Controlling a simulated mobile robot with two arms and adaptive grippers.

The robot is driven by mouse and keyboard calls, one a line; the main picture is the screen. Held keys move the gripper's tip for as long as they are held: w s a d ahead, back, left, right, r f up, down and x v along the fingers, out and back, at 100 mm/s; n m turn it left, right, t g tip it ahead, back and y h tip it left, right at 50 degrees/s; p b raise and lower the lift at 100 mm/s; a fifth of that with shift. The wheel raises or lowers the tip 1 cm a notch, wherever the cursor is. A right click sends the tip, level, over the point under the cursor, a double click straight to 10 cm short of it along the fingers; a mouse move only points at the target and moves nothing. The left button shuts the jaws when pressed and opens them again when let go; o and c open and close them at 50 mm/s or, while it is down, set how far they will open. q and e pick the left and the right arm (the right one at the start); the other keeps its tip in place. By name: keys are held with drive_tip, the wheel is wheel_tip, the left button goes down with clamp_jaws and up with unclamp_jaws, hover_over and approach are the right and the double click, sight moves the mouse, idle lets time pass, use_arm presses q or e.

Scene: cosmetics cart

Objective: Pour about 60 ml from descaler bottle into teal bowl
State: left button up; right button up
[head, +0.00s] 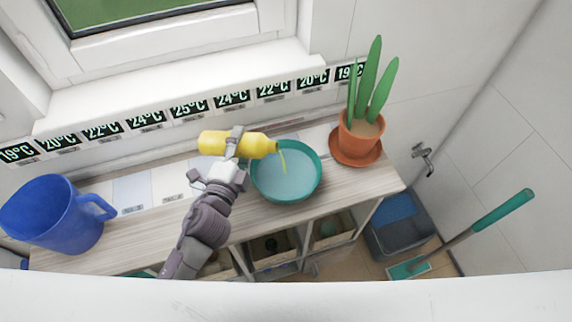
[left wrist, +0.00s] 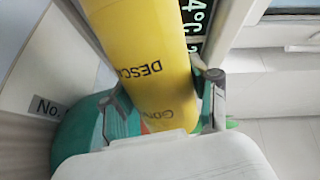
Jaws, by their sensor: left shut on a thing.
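The yellow descaler bottle (head: 222,143) lies nearly horizontal in the head view, its mouth pointing right over the rim of the teal bowl (head: 260,188). A thin yellowish stream runs from the mouth down into the bowl. Pale liquid covers the bowl's floor. My left gripper (head: 236,142) is shut around the bottle's body. In the left wrist view, the bottle (left wrist: 150,60) shows part of its "DESC" lettering between the two fingers (left wrist: 166,108), and the teal bowl (left wrist: 75,140) is partly hidden behind it. My right gripper is not in view.
A blue pitcher (head: 50,218) stands at the left of the wooden shelf top (head: 345,192). A potted plant (head: 360,130) on an orange saucer stands right of the bowl. Temperature strips (head: 188,110) line the back wall. A grey bin (head: 395,235) and a teal-handled broom (head: 480,227) are at lower right.

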use_arm(q)
drive_tip(key=shift+d+r, duration=0.15)
drive_tip(key=shift+r, duration=0.1)
drive_tip(key=shift+f+m, duration=0.1)
drive_tip(key=shift+m, duration=0.4)
idle(2.3)
